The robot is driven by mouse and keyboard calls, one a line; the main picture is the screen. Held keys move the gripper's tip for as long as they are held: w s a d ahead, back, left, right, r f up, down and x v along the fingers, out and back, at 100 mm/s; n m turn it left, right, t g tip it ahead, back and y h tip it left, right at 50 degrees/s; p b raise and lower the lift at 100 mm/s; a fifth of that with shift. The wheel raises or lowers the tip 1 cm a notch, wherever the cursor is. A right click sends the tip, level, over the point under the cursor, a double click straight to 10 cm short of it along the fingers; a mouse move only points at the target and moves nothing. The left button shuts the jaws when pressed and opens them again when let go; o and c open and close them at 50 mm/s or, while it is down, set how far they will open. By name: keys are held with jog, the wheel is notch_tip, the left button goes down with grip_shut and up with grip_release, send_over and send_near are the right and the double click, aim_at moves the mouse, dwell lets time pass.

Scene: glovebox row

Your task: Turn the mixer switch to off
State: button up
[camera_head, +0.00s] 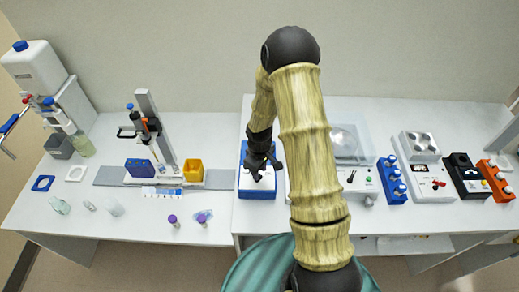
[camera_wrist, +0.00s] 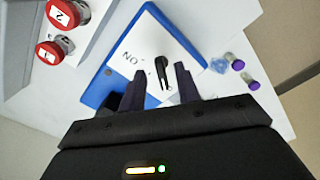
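The mixer is a blue box with a white top panel (camera_wrist: 147,42); in the head view its blue body (camera_head: 243,157) stands at the centre of the bench, partly hidden under my gripper. Its black switch lever (camera_wrist: 162,68) rises from the panel, with the word ON printed beside it, seen rotated. An OFF label is not visible. My gripper (camera_wrist: 160,73) is open, its two dark fingers apart on either side of the lever in the wrist view. Contact with the lever cannot be told. In the head view my gripper (camera_head: 263,170) is pointing down over the mixer.
Red numbered caps (camera_wrist: 62,14) sit on a unit beside the mixer. Purple-capped vials (camera_wrist: 245,76) lie on its other side. In the head view a yellow box (camera_head: 193,169) and pipette stand are left; a blue rack (camera_head: 391,180) and an orange rack (camera_head: 496,180) are right.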

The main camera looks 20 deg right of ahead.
aim_at(260, 175)
notch_tip(260, 175, up, 16)
jog(key=b, duration=0.3)
jog(key=shift+f, duration=0.1)
dwell(0.7)
jog(key=s+a+m+t+b, duration=0.1)
jog(key=s+m, duration=0.6)
jog(key=s, duration=0.7)
jog(key=shift+m+t+b, duration=0.3)
jog(key=shift+t+b, duration=0.5)
jog(key=shift+b, duration=0.3)
jog(key=shift+w, duration=0.1)
